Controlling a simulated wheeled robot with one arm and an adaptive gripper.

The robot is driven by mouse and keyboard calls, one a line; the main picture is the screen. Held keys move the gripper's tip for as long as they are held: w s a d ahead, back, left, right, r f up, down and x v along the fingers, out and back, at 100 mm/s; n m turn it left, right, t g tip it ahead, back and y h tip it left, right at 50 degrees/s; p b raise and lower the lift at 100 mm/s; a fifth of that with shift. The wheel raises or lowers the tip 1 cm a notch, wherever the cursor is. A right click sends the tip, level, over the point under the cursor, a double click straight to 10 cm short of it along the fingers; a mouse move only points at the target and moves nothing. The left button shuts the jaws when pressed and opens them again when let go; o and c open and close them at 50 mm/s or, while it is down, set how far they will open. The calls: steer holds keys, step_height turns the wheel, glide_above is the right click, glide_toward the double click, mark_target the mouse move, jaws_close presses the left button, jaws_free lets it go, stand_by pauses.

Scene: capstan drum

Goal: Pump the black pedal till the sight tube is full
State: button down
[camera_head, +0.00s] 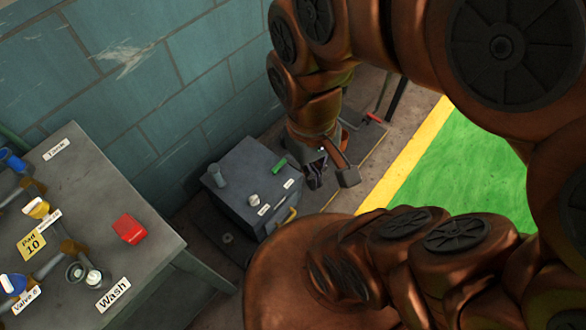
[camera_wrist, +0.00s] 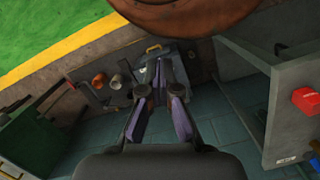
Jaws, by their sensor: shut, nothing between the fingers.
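My gripper (camera_head: 315,178) hangs beside the right edge of a low dark grey box (camera_head: 235,205) in the head view. In the wrist view its fingers (camera_wrist: 160,68) are together and empty, pointing toward a yellow handle (camera_wrist: 153,47). The box top carries a short grey cylinder (camera_head: 218,175), a white knob (camera_head: 253,200), a green piece (camera_head: 280,163) and small white labels. I cannot tell whether the cylinder is the sight tube, and no fill level shows. I cannot make out the black pedal for certain; a small dark disc (camera_head: 227,239) lies low beside the box.
A grey table (camera_head: 150,262) at left carries a red block (camera_head: 129,229), valves and labels, including "Wash". A blue-green block wall (camera_head: 150,90) stands behind. A yellow stripe (camera_head: 405,155) edges a green floor area (camera_head: 465,170). My arm covers much of the right side.

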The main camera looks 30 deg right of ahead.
stand_by(0.3)
steer(key=w+a+f+m+y+b, duration=0.3)
steer(key=w+f+m+b, duration=0.1)
steer(key=w+f+b, duration=0.95)
steer(key=w+d+f+m+t+y+b, duration=0.1)
steer(key=w+d+f+m+t+b, duration=0.2)
steer(key=w+f, duration=0.55)
steer(key=w+d+f+m+y+b, duration=0.25)
steer(key=w+d+f+b, duration=0.2)
steer(key=w+f, duration=0.4)
steer(key=w+d+f+m+t+h+b, duration=0.1)
steer(key=d+f+b, duration=0.4)
steer(key=f, duration=0.8)
steer(key=w+d+f+m+t+b, duration=0.2)
steer(key=w+d+f+m+b, duration=0.2)
steer(key=d+f, duration=0.6)
steer(key=w+d+f+m+t+h+b, duration=0.1)
steer(key=d+f+m+b, duration=0.5)
steer(key=f, duration=1)
steer(key=shift+w+d+f+h+b, duration=0.35)
steer(key=shift+w+d+b, duration=0.4)
steer(key=shift+w, duration=0.15)
steer(key=shift+m, duration=0.25)
